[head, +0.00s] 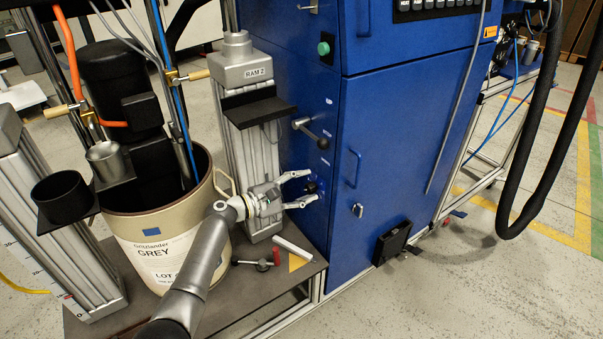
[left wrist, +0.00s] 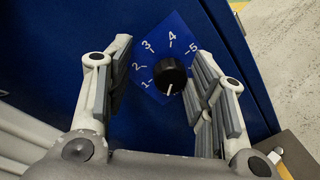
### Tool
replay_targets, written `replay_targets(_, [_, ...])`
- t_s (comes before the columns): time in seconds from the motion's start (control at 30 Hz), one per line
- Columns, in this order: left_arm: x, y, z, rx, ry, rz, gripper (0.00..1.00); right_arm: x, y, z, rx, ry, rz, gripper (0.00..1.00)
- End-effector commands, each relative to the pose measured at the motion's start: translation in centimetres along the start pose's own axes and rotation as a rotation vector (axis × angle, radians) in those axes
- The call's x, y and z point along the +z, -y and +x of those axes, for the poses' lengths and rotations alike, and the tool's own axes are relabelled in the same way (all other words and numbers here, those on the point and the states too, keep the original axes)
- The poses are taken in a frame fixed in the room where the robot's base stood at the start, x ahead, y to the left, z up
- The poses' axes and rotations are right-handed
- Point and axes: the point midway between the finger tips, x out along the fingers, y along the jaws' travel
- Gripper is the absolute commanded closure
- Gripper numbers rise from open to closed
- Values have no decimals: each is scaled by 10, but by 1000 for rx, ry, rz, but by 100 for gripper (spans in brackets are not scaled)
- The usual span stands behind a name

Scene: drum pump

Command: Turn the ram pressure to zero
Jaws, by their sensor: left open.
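The ram pressure knob (left wrist: 171,74) is a round black dial on a blue diamond-shaped plate (left wrist: 152,72) with white numbers 1 to 5. A white line on the knob's lower side points down in the left wrist view, away from the visible numbers. In the head view the small black knob (head: 311,187) is on the blue cabinet's side. My left gripper (head: 300,188) is open in front of it. In the left wrist view the knob appears between the open fingers (left wrist: 161,54), closer to the right finger; contact cannot be told. My right gripper is not in view.
The blue cabinet (head: 395,130) carries a lever handle (head: 311,130) above the knob. A drum marked GREY (head: 150,255) and the RAM 2 column (head: 240,65) stand to the left.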

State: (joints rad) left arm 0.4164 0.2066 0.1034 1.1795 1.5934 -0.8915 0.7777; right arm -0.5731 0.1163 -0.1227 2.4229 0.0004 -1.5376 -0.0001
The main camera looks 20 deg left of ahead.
Motion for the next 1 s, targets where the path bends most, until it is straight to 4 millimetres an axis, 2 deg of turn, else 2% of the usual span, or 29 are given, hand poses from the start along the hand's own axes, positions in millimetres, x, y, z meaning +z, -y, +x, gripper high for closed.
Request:
replay_targets(0.3, [38,-55,-5,17,5,7,49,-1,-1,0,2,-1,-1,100])
replay_targets(0.4, [46,-64,-6,14,4,5,50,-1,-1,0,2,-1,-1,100])
replay_targets(0.6, [52,-69,-6,7,2,0,50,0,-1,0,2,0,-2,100])
replay_targets(1.0, [51,-65,-6,0,-1,2,50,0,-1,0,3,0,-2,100])
